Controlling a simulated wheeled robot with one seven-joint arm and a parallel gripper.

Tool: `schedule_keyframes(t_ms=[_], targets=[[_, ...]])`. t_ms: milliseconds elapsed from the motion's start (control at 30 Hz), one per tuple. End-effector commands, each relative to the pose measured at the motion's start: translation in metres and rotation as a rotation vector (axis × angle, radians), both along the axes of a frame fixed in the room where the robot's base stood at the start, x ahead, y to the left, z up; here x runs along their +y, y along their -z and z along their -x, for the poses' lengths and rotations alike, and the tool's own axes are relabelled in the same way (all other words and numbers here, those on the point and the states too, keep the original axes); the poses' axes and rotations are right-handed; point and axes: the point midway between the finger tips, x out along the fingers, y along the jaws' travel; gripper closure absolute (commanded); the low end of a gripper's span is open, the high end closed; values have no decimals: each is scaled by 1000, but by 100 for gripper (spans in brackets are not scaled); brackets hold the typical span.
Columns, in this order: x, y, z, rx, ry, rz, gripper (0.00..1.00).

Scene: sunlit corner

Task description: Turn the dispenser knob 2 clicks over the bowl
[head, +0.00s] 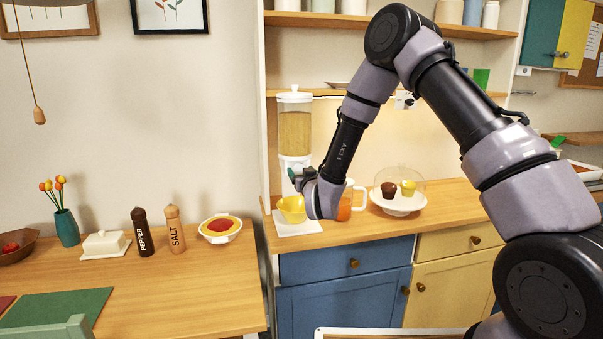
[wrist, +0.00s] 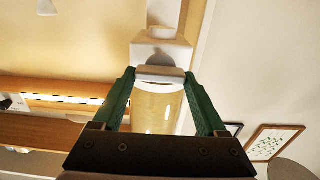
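The dispenser (head: 295,132) stands on the wooden counter, a clear cylinder of tan grain with a white lid and white lower part. The yellow bowl (head: 291,209) sits on a white mat below it, partly hidden by my gripper. My gripper (wrist: 160,74) is at the dispenser's lower part. In the wrist view, its green fingers lie at both ends of a pale bar-shaped knob (wrist: 159,75) and appear to touch it. The knob is tilted slightly. In the head view, my gripper hides the knob. I cannot see whether grain is in the bowl.
A cake stand (head: 398,206) with two muffins is further right. A shelf (head: 330,93) runs behind my arm. The left table (head: 150,290) holds shakers, a butter dish and a filled bowl.

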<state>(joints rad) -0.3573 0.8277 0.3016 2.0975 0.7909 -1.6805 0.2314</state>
Motion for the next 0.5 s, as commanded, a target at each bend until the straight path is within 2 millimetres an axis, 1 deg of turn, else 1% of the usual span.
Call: schedule_keyframes(t_ms=[267,500], targets=[[0,0,0,13,0,-44,81],[-2,0,0,53,1,-185,81]])
